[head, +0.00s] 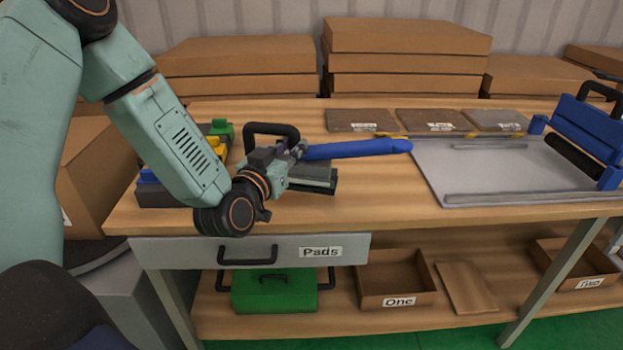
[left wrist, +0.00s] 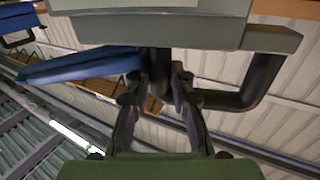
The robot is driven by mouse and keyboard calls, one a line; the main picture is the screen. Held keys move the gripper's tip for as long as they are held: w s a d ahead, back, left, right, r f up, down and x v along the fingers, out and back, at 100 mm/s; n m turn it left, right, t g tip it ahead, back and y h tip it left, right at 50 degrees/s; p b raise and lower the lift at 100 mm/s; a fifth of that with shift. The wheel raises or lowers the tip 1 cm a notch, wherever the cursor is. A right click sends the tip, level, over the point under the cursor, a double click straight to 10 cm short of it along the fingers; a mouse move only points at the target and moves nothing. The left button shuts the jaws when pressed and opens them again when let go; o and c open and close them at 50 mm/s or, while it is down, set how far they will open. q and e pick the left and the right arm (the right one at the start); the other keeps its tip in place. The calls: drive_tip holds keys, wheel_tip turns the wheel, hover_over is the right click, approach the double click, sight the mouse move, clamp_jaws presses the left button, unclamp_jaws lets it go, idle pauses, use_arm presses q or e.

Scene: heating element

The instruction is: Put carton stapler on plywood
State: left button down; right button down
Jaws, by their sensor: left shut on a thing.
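The carton stapler has a long blue arm (head: 355,149), a black loop handle and a grey base (head: 312,178). My left gripper (head: 294,153) is shut on it near the black handle, above the left half of the bench. In the left wrist view the fingers (left wrist: 168,82) close around a dark part of the stapler, with its blue arm (left wrist: 80,66) to the left and grey base above. Three labelled flat boards (head: 430,121) lie at the back of the bench; their labels are too small to read, so I cannot tell which is plywood. My right gripper is not in view.
A grey plate (head: 500,172) with a blue frame (head: 580,135) takes up the right of the bench. A bin with green, yellow and blue items (head: 160,195) stands at the left, partly behind my arm. Cardboard stacks (head: 405,60) stand behind. The front-middle bench top is clear.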

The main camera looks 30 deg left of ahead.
use_arm(q)
drive_tip(key=w+a+r+n+y, duration=0.25)
drive_tip(key=a+r+y, duration=0.2)
drive_tip(key=a, duration=0.25)
drive_tip(key=shift+n+g, duration=0.25)
drive_tip(key=shift+g, duration=0.25)
wheel_tip(320, 180, down, 6)
drive_tip(key=shift+f+b, duration=0.25)
drive_tip(key=shift+b, duration=0.5)
drive_tip(key=shift+s+f+b, duration=0.15)
drive_tip(key=shift+f+b, duration=0.45)
drive_tip(key=shift+f, duration=1.35)
drive_tip(key=c, duration=1.6)
unclamp_jaws()
drive_tip(key=shift+f, duration=0.15)
drive_tip(key=o, duration=0.4)
drive_tip(key=shift+d, duration=0.1)
